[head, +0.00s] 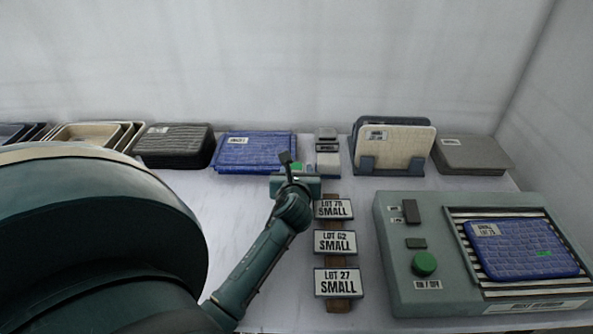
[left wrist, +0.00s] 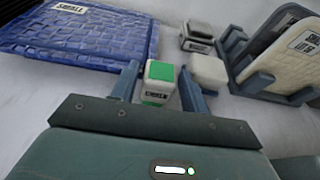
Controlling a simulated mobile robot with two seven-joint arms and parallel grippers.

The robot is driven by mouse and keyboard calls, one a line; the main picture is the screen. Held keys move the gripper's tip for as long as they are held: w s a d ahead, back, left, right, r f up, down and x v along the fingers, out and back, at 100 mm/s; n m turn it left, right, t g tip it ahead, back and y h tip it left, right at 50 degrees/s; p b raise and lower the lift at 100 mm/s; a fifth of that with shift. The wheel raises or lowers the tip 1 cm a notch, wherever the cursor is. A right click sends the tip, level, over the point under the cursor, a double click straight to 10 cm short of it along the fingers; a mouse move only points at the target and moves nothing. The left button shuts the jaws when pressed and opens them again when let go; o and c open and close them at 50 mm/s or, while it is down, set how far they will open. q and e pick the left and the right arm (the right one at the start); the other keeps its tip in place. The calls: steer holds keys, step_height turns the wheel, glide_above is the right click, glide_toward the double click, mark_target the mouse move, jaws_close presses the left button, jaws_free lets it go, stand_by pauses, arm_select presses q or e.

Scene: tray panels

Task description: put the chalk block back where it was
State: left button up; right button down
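The chalk block, a small white block with green faces and a label (left wrist: 158,82), is between the two fingers of my left gripper (left wrist: 160,76) in the left wrist view. The fingers lie close along both its sides, and the gripper appears shut on it. In the head view my left gripper (head: 292,165) is at the back middle of the table, and only a green bit of the block (head: 298,167) shows beside it. A plain white block (left wrist: 208,71) is just to its right. I cannot tell whether the chalk block touches the table. My right gripper is not in view.
A grey block (left wrist: 198,36) stands behind the white block. A blue panel (head: 254,150) lies to the left, and a rack (head: 366,163) with a cream panel is to the right. Lot signs (head: 335,242) stand in front. A grey machine (head: 405,290) holds a blue panel with a green mark.

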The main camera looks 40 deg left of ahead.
arm_select(q)
steer(key=shift+o, duration=1)
steer(key=shift+r, duration=0.2)
steer(key=p+v, duration=0.1)
steer(key=v, duration=1.1)
